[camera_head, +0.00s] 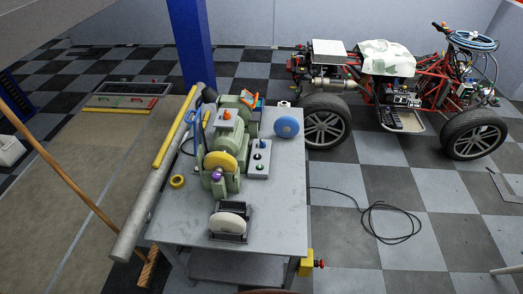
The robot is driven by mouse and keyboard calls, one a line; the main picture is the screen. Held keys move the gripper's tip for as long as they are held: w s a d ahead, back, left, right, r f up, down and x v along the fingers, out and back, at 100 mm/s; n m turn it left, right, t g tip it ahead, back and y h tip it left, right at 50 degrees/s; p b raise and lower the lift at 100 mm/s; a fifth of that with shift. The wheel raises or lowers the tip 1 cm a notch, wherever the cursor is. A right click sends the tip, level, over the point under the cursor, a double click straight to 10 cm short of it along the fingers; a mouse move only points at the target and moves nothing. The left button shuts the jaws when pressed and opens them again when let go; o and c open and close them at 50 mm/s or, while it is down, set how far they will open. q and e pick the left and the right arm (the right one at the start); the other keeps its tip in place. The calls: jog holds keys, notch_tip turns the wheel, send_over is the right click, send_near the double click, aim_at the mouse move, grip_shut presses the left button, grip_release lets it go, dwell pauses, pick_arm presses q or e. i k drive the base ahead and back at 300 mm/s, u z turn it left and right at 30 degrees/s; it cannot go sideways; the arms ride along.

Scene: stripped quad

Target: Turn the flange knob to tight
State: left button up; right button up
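A green bench machine (224,135) stands on a grey metal table (185,228). A yellow wheel (219,161) is on its near end. A small purple knob (217,175) sits at the front of that end, by the wheel; it looks like the flange knob, but no label is readable. I cannot tell how tight it is. An orange knob (227,114) is on top of the machine. Neither of my grippers shows in the head view.
A long grey pipe (157,185) runs along the left edge. A stripped quad (400,85) stands behind right.

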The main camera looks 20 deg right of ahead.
aim_at(217, 175)
jog(key=z, duration=0.3)
jog(key=k, duration=1)
jog(key=z, duration=1)
jog(key=i, duration=1.5)
jog(key=u, duration=2.6)
